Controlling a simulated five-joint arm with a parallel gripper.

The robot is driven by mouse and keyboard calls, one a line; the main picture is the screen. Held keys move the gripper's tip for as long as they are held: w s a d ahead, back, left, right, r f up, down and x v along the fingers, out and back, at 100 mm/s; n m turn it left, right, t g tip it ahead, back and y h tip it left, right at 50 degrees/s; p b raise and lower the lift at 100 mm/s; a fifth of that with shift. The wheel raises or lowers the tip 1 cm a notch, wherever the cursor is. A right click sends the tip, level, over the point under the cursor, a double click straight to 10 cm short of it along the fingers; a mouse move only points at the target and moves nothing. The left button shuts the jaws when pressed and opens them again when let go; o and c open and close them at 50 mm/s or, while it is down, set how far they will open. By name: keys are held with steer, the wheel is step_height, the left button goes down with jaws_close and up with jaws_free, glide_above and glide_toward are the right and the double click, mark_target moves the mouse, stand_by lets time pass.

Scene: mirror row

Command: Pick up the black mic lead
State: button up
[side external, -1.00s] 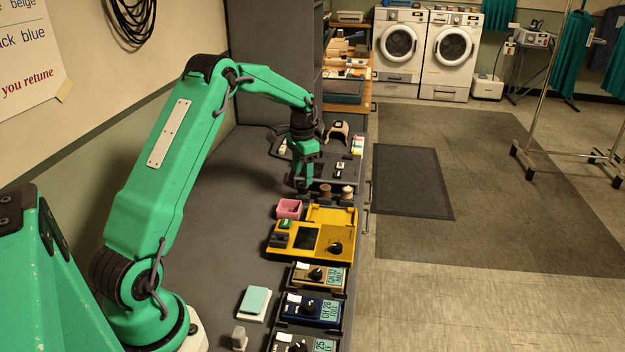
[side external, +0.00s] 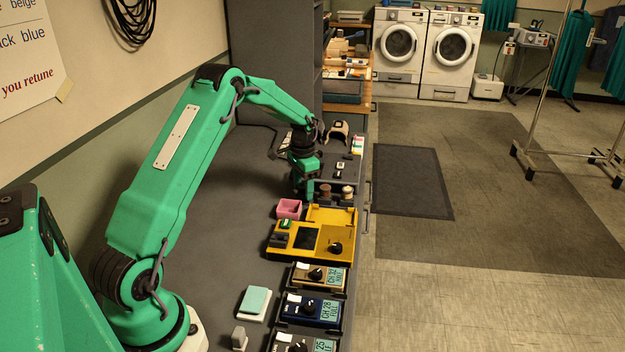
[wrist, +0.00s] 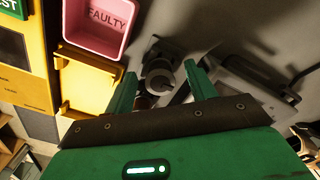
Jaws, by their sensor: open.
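My gripper (side external: 308,194) is open and low over the bench, just beyond the yellow tester. In the wrist view its two green fingers (wrist: 160,88) are apart. A dark grey-black rounded piece (wrist: 158,73) shows between and just beyond the fingertips; it may be the black mic lead, but I cannot tell for sure. A brown bit shows below it, partly hidden by the gripper. In the side view a brown spool-like piece (side external: 325,192) and a beige one (side external: 347,192) stand to the right of my gripper. Any black piece there is hidden by my gripper.
A pink bin (side external: 289,208), marked FAULTY in the wrist view (wrist: 98,22), stands by the yellow tester (side external: 290,247). Boxes with knobs, including a blue one (side external: 308,309), line the near side. The bench's left is clear.

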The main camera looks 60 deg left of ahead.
steer(key=c, duration=1.1)
steer(key=shift+o, duration=0.2)
steer(key=shift+r, duration=0.2)
steer(key=shift+r, duration=0.6)
steer(key=r, duration=0.1)
steer(key=d+r, duration=0.1)
steer(key=r, duration=0.1)
steer(key=shift+r, duration=0.1)
steer(key=d+r, duration=0.6)
steer(key=d, duration=0.4)
steer(key=shift+s+d+r, duration=0.15)
steer(key=shift+s+d, duration=0.2)
steer(key=s+d+f, duration=0.1)
steer(key=s+d, duration=0.2)
steer(key=s, duration=1.3)
steer(key=shift+s, duration=0.15)
